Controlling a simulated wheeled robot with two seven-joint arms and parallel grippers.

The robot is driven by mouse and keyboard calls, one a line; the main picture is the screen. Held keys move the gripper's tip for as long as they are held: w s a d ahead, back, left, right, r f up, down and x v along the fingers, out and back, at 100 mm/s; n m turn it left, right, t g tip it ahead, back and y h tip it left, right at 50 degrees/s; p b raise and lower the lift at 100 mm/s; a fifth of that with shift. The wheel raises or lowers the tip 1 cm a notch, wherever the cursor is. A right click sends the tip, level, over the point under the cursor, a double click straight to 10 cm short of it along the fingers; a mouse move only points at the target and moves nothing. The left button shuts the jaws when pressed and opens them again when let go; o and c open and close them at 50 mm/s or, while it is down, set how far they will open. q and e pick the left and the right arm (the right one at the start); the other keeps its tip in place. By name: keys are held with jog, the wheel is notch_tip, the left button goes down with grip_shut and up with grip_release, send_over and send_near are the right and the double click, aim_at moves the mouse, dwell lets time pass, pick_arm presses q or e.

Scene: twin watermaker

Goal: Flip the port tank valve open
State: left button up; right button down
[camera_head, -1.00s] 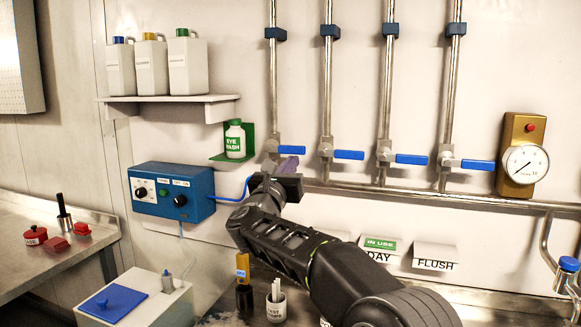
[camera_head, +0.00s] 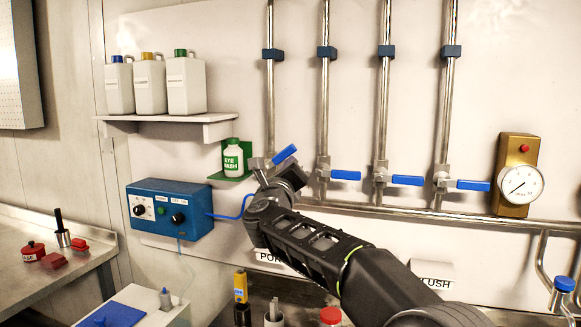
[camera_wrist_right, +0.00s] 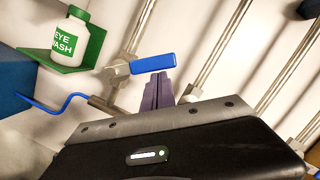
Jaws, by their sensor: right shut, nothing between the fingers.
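The leftmost pipe valve (camera_head: 262,163) has a blue lever (camera_head: 284,153) tilted up to the right; a partly hidden label reading "PO…" sits below it. The lever also shows in the right wrist view (camera_wrist_right: 153,63), with its valve body (camera_wrist_right: 117,72) at its left end. My right gripper (camera_head: 291,176) is just below the lever. In the wrist view its purple fingers (camera_wrist_right: 158,92) are closed together, empty, with their tips at or very near the lever's underside; I cannot tell if they touch. My left gripper is out of view.
Three more valves with horizontal blue levers (camera_head: 345,175) stand to the right, above a horizontal pipe (camera_head: 400,212). A green eye wash holder (camera_head: 236,172) is close on the left, with a blue control box (camera_head: 170,208) and blue hose beyond. A gauge (camera_head: 520,185) is far right.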

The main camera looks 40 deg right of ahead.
pick_arm(q)
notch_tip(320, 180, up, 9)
jog(key=p, duration=0.8)
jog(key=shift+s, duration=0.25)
pick_arm(e)
jog(key=shift+w+a+r+n+y, duration=0.3)
jog(key=shift+w+a+r+n, duration=0.25)
jog(key=shift+r+n, duration=0.45)
jog(key=shift+w+a+r+n+y, duration=0.3)
jog(key=shift+w+r+n, duration=0.35)
jog(key=shift+n, duration=0.6)
jog(key=shift+w+a+r+n+y, duration=0.3)
jog(key=shift+w+a+r+n, duration=0.2)
jog(key=shift+r+n, duration=0.55)
jog(key=shift+w, duration=0.1)
jog(key=shift+d+f, duration=0.1)
